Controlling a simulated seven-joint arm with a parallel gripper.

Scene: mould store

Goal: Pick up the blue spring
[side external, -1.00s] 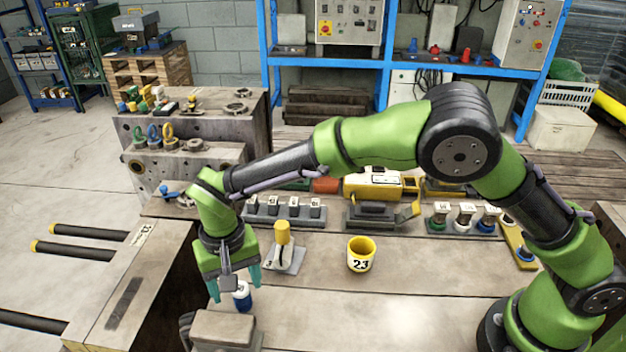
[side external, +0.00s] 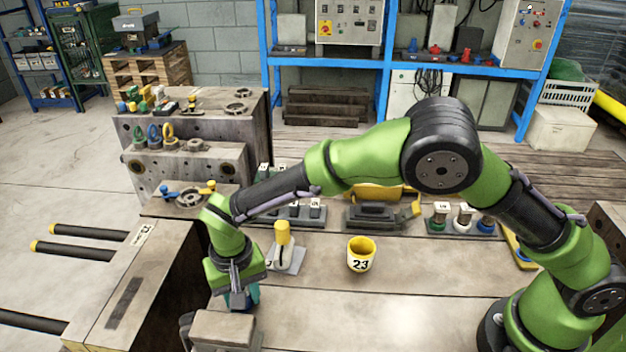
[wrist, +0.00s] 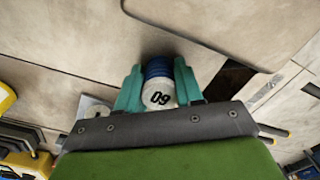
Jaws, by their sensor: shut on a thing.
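The blue spring (wrist: 157,68) shows in the wrist view as a blue ribbed cylinder with a white end marked with a number. It sits between the two teal fingers of my gripper (wrist: 158,84), which touch it on both sides. In the side view my gripper (side external: 241,297) points down at the bench's left part, just behind a grey block. The spring is mostly hidden there by the fingers. I cannot tell whether it is clear of the bench top.
The grey block (side external: 222,330) stands close in front of my gripper. A yellow-topped piece on a plate (side external: 283,236) and a yellow cup marked 23 (side external: 361,260) stand to the right. A rack of labelled cylinders (side external: 462,226) is further right. The bench's front middle is clear.

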